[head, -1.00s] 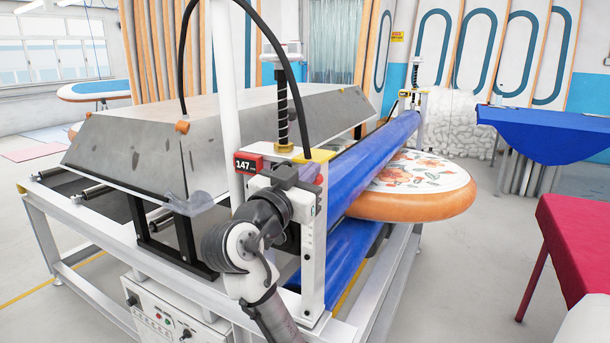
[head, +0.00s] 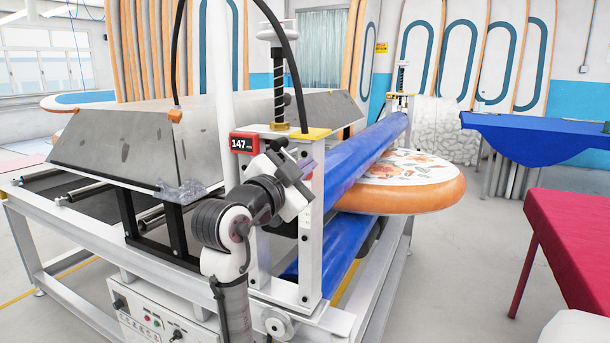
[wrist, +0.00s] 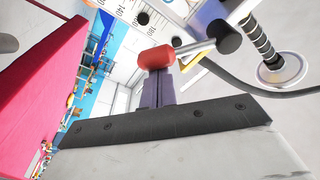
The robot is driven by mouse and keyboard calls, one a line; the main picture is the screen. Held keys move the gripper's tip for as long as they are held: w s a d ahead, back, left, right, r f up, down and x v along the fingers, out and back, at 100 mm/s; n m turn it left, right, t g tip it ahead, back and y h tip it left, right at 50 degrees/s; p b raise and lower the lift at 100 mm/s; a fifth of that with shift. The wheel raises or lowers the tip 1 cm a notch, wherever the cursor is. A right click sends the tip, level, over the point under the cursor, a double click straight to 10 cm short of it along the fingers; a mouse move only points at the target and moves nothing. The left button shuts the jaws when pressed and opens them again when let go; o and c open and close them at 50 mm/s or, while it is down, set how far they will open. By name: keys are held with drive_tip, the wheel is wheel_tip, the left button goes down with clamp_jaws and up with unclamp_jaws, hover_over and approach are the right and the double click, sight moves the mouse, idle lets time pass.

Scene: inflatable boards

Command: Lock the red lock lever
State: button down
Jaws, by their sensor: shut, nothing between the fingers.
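The red lock lever shows in the wrist view as a red knob (wrist: 157,57) on a short metal rod that runs right to a dark round hub. My gripper (wrist: 160,82) has its purple-grey fingers shut together and empty. The fingertips point at the underside of the red knob and overlap it in the picture; whether they touch it I cannot tell. In the head view my gripper (head: 306,164) is at the top of the machine's near white post, just right of the red 147 display (head: 243,143).
The blue rollers (head: 362,160) run back from the post, with a round-ended floral board (head: 410,180) between them. A threaded spindle (head: 280,95) and black cable rise above the post. A pink-red table (head: 580,235) stands at right, with clear floor between.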

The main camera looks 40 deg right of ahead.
drive_tip(key=w+a+f+m+g+y+b, duration=0.1)
drive_tip(key=w+f+m+b, duration=0.3)
drive_tip(key=m, duration=0.5)
drive_tip(key=shift+w+a+f+m+g+b, duration=0.15)
drive_tip(key=shift+w+a+m+g+b, duration=0.15)
drive_tip(key=shift+a+b, duration=0.35)
drive_tip(key=shift+w+d, duration=0.1)
drive_tip(key=s+a+b, duration=0.2)
drive_tip(key=s+a, duration=0.3)
drive_tip(key=a, duration=0.2)
drive_tip(key=shift+s+a, duration=0.25)
drive_tip(key=shift+a, duration=0.1)
idle(0.6)
